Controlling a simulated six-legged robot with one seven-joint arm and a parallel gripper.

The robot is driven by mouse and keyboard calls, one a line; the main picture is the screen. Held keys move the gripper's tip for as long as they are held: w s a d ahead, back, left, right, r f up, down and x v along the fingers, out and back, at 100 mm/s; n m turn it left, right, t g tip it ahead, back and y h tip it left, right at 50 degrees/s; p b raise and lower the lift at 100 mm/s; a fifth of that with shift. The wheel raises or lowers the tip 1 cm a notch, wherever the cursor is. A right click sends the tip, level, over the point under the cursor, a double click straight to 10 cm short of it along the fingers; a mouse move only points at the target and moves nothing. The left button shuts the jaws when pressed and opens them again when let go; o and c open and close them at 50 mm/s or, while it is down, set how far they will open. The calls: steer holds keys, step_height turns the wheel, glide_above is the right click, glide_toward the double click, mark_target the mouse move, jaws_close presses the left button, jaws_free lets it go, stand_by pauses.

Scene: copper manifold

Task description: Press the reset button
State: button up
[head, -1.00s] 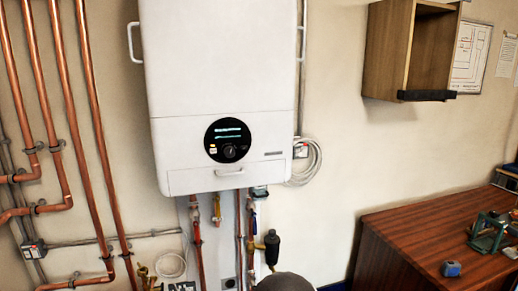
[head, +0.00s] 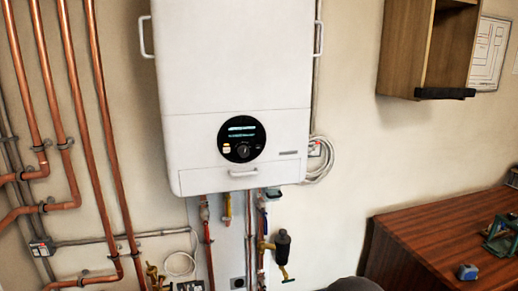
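A white boiler (head: 240,75) hangs on the wall in the upper middle of the head view. On its lower front is a round black control panel (head: 255,138) with a lit greenish display (head: 242,130) above a dark knob (head: 243,151). A small pale-yellow button (head: 226,147) sits left of the knob. Its label is too small to read, so I cannot tell if it is the reset button. My gripper is not in view. A dark rounded shape at the bottom edge may be part of my arm.
Copper pipes (head: 103,140) run down the wall on the left. Valves and a dark cylindrical fitting (head: 283,245) hang below the boiler. A wooden desk (head: 420,240) with a blue item (head: 467,271) stands at right. A wooden wall cabinet (head: 405,50) hangs upper right.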

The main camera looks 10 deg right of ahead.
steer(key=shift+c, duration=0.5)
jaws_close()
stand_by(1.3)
